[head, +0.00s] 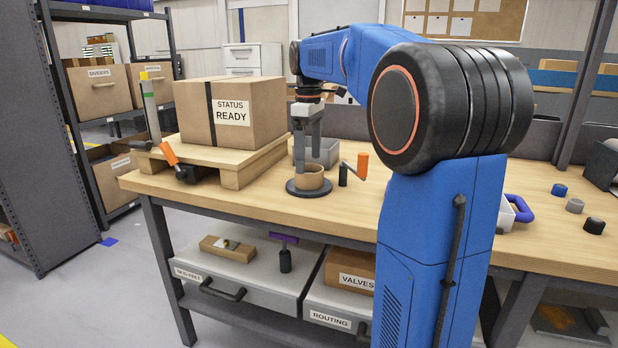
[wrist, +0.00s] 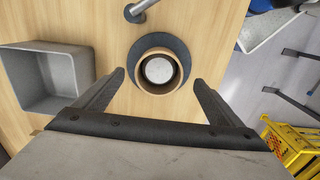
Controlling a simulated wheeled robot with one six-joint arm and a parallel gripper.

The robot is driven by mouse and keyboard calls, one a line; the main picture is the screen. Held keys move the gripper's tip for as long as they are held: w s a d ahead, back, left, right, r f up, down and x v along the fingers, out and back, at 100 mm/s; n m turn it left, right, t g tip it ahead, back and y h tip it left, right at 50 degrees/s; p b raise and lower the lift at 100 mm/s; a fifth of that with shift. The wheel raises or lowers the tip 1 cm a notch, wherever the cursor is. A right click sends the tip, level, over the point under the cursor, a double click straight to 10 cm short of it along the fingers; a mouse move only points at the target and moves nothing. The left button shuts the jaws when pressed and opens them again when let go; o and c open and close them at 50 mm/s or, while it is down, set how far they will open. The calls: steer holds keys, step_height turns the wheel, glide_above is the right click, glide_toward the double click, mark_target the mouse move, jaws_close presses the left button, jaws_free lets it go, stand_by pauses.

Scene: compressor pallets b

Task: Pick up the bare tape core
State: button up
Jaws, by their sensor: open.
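The bare tape core (head: 309,177) is a short tan cardboard ring. It stands upright around a pale round post on a dark round base on the wooden bench. In the wrist view the core (wrist: 159,89) shows from above as a ring with the grey post top inside it. My gripper (head: 307,158) points down above the core with its jaws open. In the wrist view the fingertips of my gripper (wrist: 159,77) are on the left and right of the core, with a gap on each side. I cannot tell their exact height over it.
A grey bin (head: 322,152) stands close behind the core. A black clamp with an orange handle (head: 362,165) is just right of it. A wooden pallet (head: 233,177) bearing a "STATUS READY" box (head: 262,112) is on the left. Bare bench lies in front.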

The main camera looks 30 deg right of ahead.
mark_target(309, 170)
step_height(309, 170, down, 5)
steer(key=shift+d, duration=0.1)
steer(key=shift+w, duration=0.1)
steer(key=c, duration=1.1)
